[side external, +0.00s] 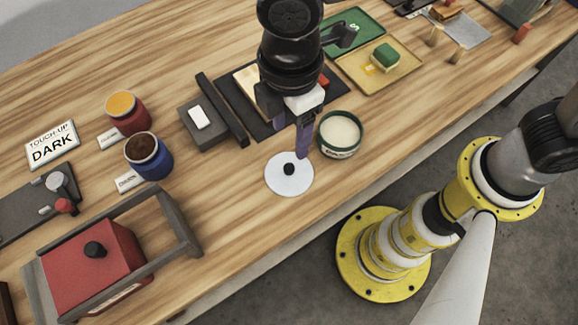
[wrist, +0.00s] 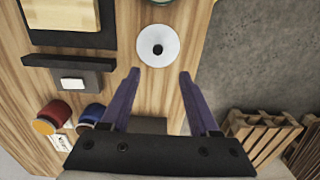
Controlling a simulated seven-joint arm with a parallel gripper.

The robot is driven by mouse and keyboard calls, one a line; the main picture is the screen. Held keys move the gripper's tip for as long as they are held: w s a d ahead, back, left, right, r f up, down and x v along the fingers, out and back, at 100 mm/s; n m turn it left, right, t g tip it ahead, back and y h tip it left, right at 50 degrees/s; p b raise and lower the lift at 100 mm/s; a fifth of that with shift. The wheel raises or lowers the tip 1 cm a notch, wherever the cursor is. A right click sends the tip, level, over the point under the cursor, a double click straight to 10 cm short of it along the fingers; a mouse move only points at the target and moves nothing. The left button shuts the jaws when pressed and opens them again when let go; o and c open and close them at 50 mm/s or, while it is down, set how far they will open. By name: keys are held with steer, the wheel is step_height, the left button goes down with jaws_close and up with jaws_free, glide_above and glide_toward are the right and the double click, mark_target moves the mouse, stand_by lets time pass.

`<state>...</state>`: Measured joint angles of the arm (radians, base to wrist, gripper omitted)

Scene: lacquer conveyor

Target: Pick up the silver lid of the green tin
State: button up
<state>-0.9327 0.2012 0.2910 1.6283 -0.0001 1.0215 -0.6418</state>
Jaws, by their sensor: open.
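The silver lid (side external: 276,178) is a flat pale disc with a black knob (side external: 289,169) at its centre, lying on the wooden table near its front edge. It also shows in the wrist view (wrist: 146,46), beyond the fingertips. The green tin (side external: 340,137) stands open just right of the lid, with pale contents. Only a sliver of the tin shows at the top of the wrist view. My gripper (side external: 303,152) points down above the table near the lid and tin. In the wrist view my gripper (wrist: 159,73) has its purple fingers spread apart with nothing between them.
A dark grey bar (side external: 222,109) and a grey block with a white switch (side external: 200,118) stand left of my gripper. Red (side external: 128,114) and blue (side external: 148,158) tins stand farther left. A red box (side external: 93,268) in a grey frame is at the front left. Bare table lies around the lid.

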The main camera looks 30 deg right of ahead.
mark_target(289, 167)
steer(key=f, duration=1.1)
steer(key=shift+w+f, duration=0.25)
steer(key=shift+f, duration=0.15)
jaws_close()
